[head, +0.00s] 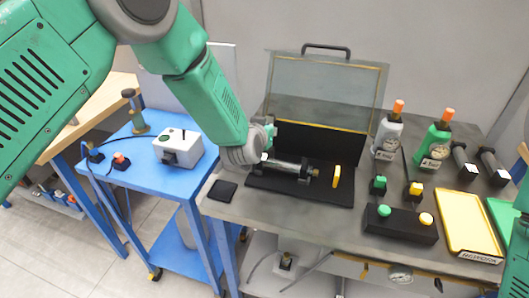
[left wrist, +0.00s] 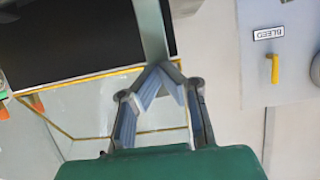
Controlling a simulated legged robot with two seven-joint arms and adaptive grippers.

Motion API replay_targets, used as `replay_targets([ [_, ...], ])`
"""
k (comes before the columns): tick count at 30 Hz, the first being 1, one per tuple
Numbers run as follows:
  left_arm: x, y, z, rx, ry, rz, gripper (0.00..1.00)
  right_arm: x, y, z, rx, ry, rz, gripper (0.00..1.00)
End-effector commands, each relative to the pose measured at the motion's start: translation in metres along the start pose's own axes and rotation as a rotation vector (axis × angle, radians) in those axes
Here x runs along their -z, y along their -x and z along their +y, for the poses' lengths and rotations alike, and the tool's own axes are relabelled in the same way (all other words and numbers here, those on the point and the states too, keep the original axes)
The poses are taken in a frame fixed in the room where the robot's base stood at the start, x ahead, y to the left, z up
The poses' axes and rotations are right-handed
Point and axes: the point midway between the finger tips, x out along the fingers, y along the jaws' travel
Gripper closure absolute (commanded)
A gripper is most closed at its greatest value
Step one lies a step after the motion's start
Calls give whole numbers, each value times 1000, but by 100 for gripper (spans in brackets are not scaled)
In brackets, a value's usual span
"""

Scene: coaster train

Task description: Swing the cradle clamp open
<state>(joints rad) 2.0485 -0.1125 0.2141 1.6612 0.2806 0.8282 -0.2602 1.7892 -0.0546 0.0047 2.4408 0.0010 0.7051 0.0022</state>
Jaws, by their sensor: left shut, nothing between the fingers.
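A silver cylinder (head: 287,167) lies in a dark cradle on a black base (head: 300,192) in the head view. A dark collar (head: 305,171) sits around its right part, and a small yellow upright piece (head: 336,176) stands just right of it. I cannot tell which part is the clamp or how far it is open. My left gripper (head: 270,131) is above and left of the cylinder, in front of the clear cover, apart from the yellow piece. In the left wrist view my left gripper (left wrist: 158,70) has its fingertips together, with nothing between them. My wrist hides the cylinder's left end.
A clear cover (head: 330,85) with a handle stands raised behind the cradle. Bottles (head: 436,140), a button box (head: 400,224) and a yellow tray (head: 467,220) occupy the right. A black pad (head: 222,191) lies at the left. The left wrist view shows a yellow lever (left wrist: 275,68) labelled BLEED.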

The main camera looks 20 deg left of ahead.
Motion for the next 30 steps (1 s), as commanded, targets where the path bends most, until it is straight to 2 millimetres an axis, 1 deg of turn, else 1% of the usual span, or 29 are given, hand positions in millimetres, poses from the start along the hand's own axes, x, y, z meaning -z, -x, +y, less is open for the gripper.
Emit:
replay_targets([
  [6, -2, 13, 1, -1, 0, -3, 100, 0, 7, 0, 0, 0, 0, 60],
  [30, -12, 52, 1, -2, 0, -6, 100, 1, 24, 0, 0, 0, 0, 60],
])
